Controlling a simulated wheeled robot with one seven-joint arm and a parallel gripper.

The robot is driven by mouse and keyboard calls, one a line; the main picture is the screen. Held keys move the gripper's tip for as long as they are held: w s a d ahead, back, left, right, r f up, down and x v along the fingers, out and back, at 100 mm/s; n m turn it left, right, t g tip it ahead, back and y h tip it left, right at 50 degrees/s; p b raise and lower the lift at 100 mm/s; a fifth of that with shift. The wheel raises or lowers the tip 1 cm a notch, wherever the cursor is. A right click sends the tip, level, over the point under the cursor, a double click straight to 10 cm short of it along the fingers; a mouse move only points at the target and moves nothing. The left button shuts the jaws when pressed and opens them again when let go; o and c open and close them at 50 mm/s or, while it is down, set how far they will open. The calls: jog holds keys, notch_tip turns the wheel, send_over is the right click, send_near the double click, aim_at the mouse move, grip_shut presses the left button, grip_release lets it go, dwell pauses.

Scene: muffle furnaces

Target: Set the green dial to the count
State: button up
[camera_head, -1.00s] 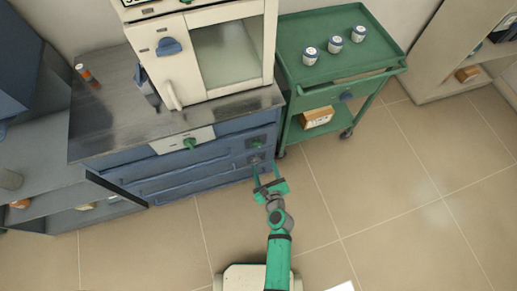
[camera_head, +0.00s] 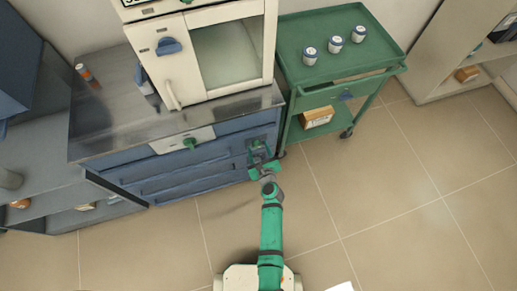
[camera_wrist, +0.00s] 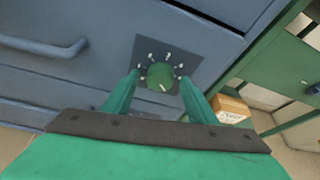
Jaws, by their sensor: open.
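A green dial (camera_wrist: 160,76) sits on a dark square plate (camera_wrist: 193,50) on the blue cabinet front, with several white marks around it. A pale line on the dial points down and slightly right in the wrist view. My gripper (camera_wrist: 160,80) is open, one green finger at each side of the dial; I cannot tell whether they touch it. Three white-and-blue jars (camera_head: 335,44) stand on the green cart (camera_head: 385,50).
The blue cabinet (camera_head: 190,170) carries a white furnace (camera_head: 170,62) and another green knob (camera_head: 190,143) on a white panel. A blue drawer handle (camera_wrist: 45,45) is left of the dial. A cardboard box (camera_head: 317,118) sits on the cart's lower shelf. Floor in front is clear.

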jog(key=shift+c, duration=0.4)
jog(key=c, duration=1)
jog(key=n+h, duration=0.1)
jog(key=n+t+h, duration=0.1)
jog(key=n, duration=0.1)
jog(key=shift+a+f+n, duration=0.2)
jog(key=shift+a+n, duration=0.1)
jog(key=shift+f+n+t+h, duration=0.1)
jog(key=shift+n+t+h, duration=0.45)
jog(key=shift+n, duration=0.55)
jog(key=n+t, duration=0.1)
jog(key=n+h, duration=0.1)
jog(key=n, duration=0.1)
jog(key=shift+s+f+n+t, duration=0.1)
jog(key=shift+f+n+t, duration=0.05)
jog(key=shift+n+t, duration=0.2)
jog(key=n+t, duration=0.1)
jog(key=n, duration=0.3)
jog(key=shift+f+t, duration=0.15)
jog(key=shift+t, duration=0.25)
jog(key=shift+n, duration=0.25)
